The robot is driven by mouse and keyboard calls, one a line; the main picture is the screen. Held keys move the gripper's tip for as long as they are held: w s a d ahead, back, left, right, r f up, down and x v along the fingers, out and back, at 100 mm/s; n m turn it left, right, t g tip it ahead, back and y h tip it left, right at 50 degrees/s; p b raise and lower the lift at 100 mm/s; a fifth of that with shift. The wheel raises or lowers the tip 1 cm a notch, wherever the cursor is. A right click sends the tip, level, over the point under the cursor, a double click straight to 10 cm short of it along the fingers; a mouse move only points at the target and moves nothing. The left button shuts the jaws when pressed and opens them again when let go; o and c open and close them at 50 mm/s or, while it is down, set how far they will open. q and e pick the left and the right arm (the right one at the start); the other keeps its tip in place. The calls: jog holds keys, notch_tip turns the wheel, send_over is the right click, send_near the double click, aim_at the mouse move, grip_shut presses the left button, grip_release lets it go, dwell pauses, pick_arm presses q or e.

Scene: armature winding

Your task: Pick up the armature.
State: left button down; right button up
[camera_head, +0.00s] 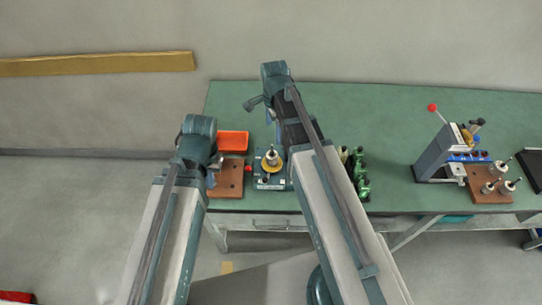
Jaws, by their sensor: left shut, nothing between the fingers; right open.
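A small silver armature with a thin upright shaft (271,155) sits in a yellow-ringed holder on a teal winding device near the table's front edge. Several similar silver armatures (498,169) stand on a brown board (474,191) at the right. My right gripper (261,112) is open, above and behind the winding device in the picture, and looks empty. My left gripper (214,170) is shut and empty, over the left edge of another brown board. Its fingers are partly hidden by my arm.
The green table (400,110) has clear room in the middle. An orange bin (233,141) stands behind the left brown board (231,182). Green bottle-like items (361,172) stand right of my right arm. A lever press (440,152) with a red knob stands farther right.

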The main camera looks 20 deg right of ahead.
jog(key=b, duration=0.8)
send_over(272, 155)
jog(key=f, duration=0.5)
jog(key=w+f, duration=0.1)
jog(key=f, duration=0.2)
jog(key=shift+d+f, duration=0.15)
jog(key=shift+d, duration=0.15)
jog(key=shift+s, duration=0.1)
jog(key=f+b, duration=0.4)
jog(key=f, duration=0.1)
jog(key=shift+s+a+f+b, duration=0.15)
jog(key=shift+a+b, duration=0.1)
jog(key=shift+b, duration=0.15)
jog(key=shift+r, duration=0.2)
jog(key=shift+c, duration=0.4)
grip_shut()
